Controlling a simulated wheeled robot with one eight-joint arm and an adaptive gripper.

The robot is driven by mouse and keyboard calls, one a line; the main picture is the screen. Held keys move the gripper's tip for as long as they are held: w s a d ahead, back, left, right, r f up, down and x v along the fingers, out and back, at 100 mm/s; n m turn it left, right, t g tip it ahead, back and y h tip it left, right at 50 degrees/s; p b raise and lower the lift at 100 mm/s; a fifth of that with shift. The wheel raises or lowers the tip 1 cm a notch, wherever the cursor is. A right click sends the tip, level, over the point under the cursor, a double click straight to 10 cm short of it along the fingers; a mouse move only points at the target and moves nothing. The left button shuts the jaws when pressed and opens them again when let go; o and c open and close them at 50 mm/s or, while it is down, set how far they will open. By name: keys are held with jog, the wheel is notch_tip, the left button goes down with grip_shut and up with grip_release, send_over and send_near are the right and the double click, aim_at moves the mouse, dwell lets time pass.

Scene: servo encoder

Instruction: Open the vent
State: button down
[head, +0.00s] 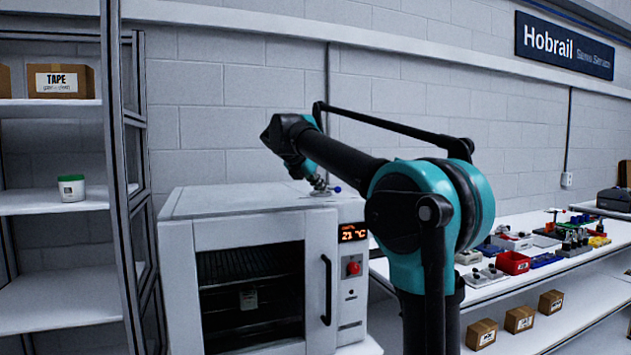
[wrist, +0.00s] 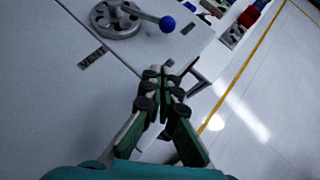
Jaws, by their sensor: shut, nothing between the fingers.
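The vent handwheel (wrist: 115,20) is a grey spoked wheel on top of the white oven, with a lever ending in a blue ball (wrist: 167,24). A label reading VENT (wrist: 92,58) lies beside it. In the head view the blue ball (head: 337,189) shows at the oven's top right, with the wheel partly hidden by my arm. My gripper (wrist: 166,72) is shut and empty, apart from the lever, below the blue ball in the wrist view. In the head view the fingertips are hard to make out near the vent.
The oven (head: 250,200) has a glass door, a black handle (head: 326,290), a 21 °C display (head: 353,233) and a red knob (head: 353,268). A shelf rack (head: 50,200) stands left. A bench at right holds red bins (head: 513,263) and small parts.

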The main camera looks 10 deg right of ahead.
aim_at(338, 192)
jog(key=x, duration=0.3)
jog(key=shift+w+d+f, duration=0.15)
jog(key=shift+d, duration=0.05)
jog(key=shift+w+d+r, duration=0.3)
jog(key=shift+w+d, duration=0.45)
jog(key=shift+w, duration=0.1)
jog(key=shift+w+d+r, duration=0.15)
jog(key=shift+w+d, duration=0.3)
jog(key=shift+w, duration=0.05)
jog(key=shift+w+d+n+t+y, duration=0.15)
jog(key=shift+d+n+y, duration=0.1)
jog(key=shift+d+n, duration=0.15)
jog(key=shift+w+d+n+t+y, duration=0.15)
jog(key=shift+d+n+y, duration=0.15)
jog(key=shift+d, duration=0.15)
jog(key=shift+w+d, duration=0.2)
jog(key=shift+d, duration=0.2)
